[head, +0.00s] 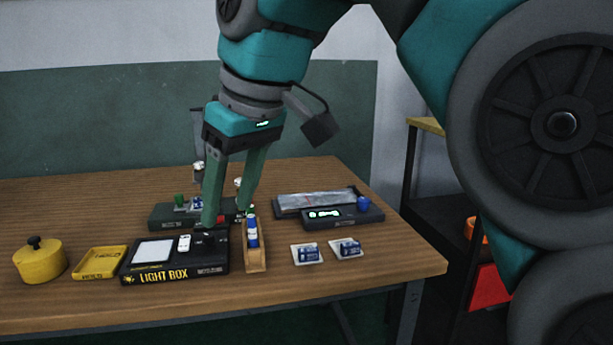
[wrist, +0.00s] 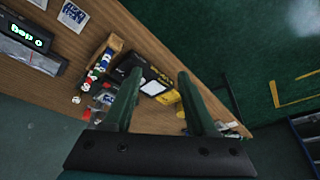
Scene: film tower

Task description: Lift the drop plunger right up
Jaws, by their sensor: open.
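My gripper (head: 228,215) is open, its two green fingers pointing down over the dark unit (head: 168,216) at the back of the table. It also shows open in the wrist view (wrist: 160,76), with nothing held between the fingers. The unit carries a green knob (head: 179,199); a silver-topped part (head: 198,166) stands beside the left finger and another light round top (head: 239,182) shows between the fingers. I cannot tell for sure which part is the drop plunger; my fingers hide much of this area.
The light box (head: 152,251) stands in front of my gripper, with a wooden rack of small bottles (head: 255,258) to its right. A yellow tray (head: 100,262) and yellow pot (head: 40,262) are at left. A display unit (head: 342,217) and two blue-white packets are at right.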

